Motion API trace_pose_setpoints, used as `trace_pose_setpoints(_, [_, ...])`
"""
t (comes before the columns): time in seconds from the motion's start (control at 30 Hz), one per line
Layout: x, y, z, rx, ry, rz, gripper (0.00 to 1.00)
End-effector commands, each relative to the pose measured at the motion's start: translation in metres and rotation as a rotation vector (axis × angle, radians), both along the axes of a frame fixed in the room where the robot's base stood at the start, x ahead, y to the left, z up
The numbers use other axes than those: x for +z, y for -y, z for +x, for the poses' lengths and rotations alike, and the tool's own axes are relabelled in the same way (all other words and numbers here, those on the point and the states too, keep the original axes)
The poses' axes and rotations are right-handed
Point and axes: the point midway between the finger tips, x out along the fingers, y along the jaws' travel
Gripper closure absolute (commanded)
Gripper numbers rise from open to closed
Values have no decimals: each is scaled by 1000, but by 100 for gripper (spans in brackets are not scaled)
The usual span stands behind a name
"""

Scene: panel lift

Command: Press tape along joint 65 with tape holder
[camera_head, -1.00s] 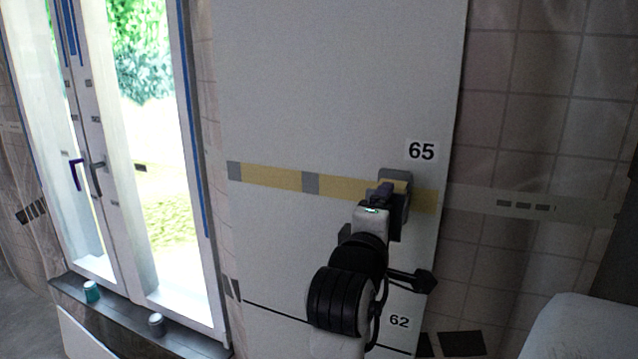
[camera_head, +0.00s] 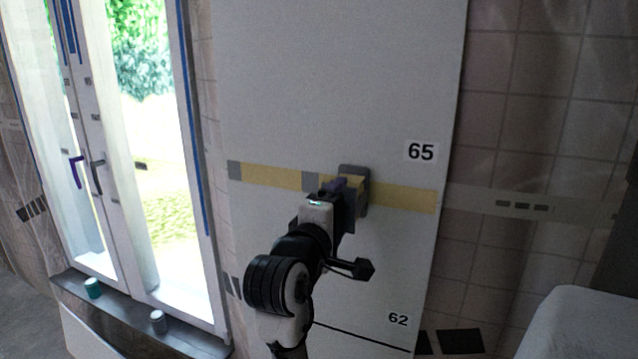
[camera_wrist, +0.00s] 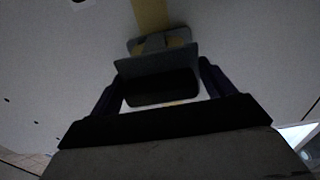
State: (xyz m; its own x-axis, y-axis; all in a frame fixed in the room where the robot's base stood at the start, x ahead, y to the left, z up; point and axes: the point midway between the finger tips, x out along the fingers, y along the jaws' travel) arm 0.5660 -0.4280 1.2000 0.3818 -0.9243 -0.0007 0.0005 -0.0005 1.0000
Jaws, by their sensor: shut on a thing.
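The tape holder (camera_head: 358,176) is a grey block against the wall panel, over the tape line below and left of the "65" label (camera_head: 421,152). My gripper (camera_head: 338,190) is shut on it; the wrist view also shows the holder (camera_wrist: 155,62) between the dark fingers (camera_wrist: 160,90). The yellow tape (camera_head: 400,195) runs across joint 65, with grey patches at its left end and just left of the holder. In the wrist view the tape (camera_wrist: 150,15) leads away from the holder. The holder's contact face is hidden.
A window (camera_head: 150,170) with a sill (camera_head: 130,315) is on the left; a teal cup (camera_head: 92,288) and a grey cup (camera_head: 157,322) stand on the sill. A lower joint line is marked "62" (camera_head: 398,319). A white rounded object (camera_head: 585,325) is at the lower right.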

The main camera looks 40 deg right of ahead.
Motion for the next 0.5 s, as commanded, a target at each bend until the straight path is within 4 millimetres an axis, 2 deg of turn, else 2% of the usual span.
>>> trace_pose_setpoints(0.23, [1,-11,29,3,-1,-1,46])
trace_pose_setpoints(0.5, [1,-16,42,3,-1,-1,46])
